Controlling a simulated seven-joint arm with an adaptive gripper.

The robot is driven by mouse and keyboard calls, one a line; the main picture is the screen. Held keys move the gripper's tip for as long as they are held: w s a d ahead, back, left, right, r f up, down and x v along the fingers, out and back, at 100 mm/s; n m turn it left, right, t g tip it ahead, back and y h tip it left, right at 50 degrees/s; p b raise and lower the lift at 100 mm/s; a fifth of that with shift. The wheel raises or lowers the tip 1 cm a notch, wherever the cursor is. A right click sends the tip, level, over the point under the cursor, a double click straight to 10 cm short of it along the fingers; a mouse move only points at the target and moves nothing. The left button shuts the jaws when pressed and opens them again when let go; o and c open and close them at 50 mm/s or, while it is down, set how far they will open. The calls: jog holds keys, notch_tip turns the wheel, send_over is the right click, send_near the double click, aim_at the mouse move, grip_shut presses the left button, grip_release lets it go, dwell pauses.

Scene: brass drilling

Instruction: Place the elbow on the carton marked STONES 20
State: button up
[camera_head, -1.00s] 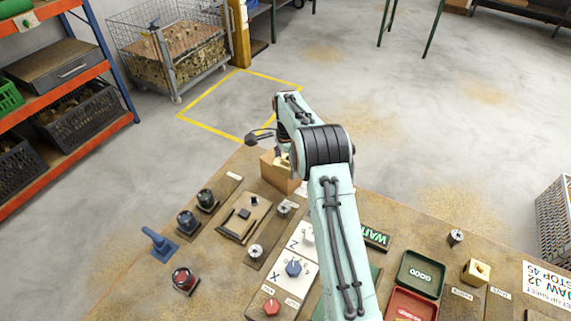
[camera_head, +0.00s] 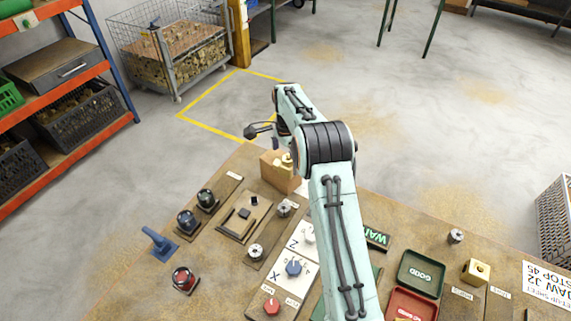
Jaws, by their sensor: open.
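A brown carton (camera_head: 279,174) stands at the far edge of the bench, partly behind my arm. A small brass piece, which looks like the elbow (camera_head: 287,161), sits on top of the carton. The carton's marking cannot be read from here. My gripper (camera_head: 277,143) is just above the brass piece, apart from it as far as I can see. It is open and mostly hidden by my arm's last links.
Knobs and a small fixture plate (camera_head: 243,217) lie in front of the carton. A blue lever (camera_head: 158,243) stands at left. A green GOOD tray (camera_head: 421,274), a red tray (camera_head: 411,305) and a brass block (camera_head: 476,271) are at right.

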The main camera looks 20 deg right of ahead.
aim_at(285, 158)
notch_tip(285, 158, up, 10)
jog(key=shift+r, duration=0.2)
jog(key=s+a+r+n, duration=0.2)
jog(key=s+r+n, duration=0.2)
jog(key=s, duration=0.5)
jog(key=s+a+r+n, duration=0.2)
jog(key=s+r+n, duration=0.25)
jog(key=s, duration=0.35)
jog(key=s+a+f+n, duration=0.1)
jog(key=s+n, duration=0.3)
jog(key=s, duration=0.6)
jog(key=s+a+f+n, duration=0.2)
jog(key=s+f+n, duration=0.1)
jog(key=s, duration=0.8)
jog(key=shift+a+f+n+y, duration=0.15)
jog(key=shift+f+n+y, duration=0.25)
jog(key=shift+f, duration=0.45)
